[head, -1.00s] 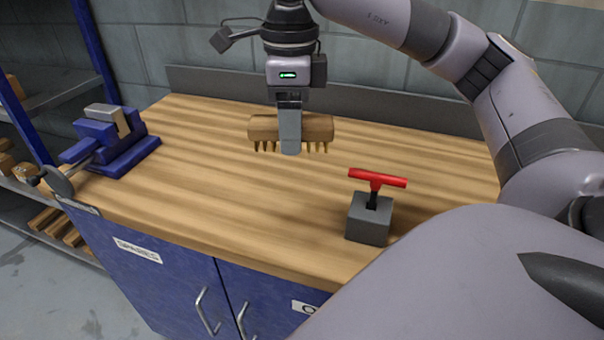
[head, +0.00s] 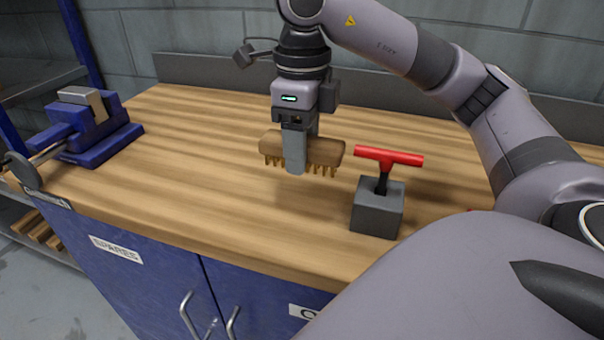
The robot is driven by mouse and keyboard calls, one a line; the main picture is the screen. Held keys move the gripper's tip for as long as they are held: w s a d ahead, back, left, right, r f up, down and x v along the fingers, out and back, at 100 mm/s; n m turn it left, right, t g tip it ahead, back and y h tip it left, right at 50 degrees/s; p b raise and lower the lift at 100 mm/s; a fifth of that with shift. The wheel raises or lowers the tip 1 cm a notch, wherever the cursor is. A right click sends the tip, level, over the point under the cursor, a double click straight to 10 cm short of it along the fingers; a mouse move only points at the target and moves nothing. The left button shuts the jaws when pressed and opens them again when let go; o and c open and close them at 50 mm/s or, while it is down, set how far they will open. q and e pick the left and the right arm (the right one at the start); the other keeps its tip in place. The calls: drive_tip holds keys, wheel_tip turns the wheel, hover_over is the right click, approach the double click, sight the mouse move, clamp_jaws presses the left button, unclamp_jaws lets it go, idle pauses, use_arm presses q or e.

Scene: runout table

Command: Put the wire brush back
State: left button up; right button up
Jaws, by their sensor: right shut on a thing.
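The wire brush (head: 326,152) has a brown wooden block with tan bristles pointing down. My right gripper (head: 295,165) is shut on the middle of its block, fingers pointing down. The brush looks held a little above the wooden bench top, left of a grey block with a red T-handle. The near finger hides part of the block. My left gripper is not in view.
The grey block (head: 378,208) with its red T-handle (head: 389,157) stands close right of the brush. A blue vise (head: 85,135) sits at the bench's left end. The wooden bench top (head: 190,165) between them is clear. Blue cupboard doors (head: 130,270) are below.

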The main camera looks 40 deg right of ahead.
sight(302, 204)
wheel_tip(302, 204, down, 3)
drive_tip(key=shift+f+b, duration=0.2)
drive_tip(key=shift+b, duration=0.35)
drive_tip(key=shift+f, duration=0.4)
drive_tip(key=shift+f+b, duration=0.55)
drive_tip(key=shift+f, duration=1.3)
drive_tip(key=shift+f, duration=0.15)
drive_tip(key=o, duration=1)
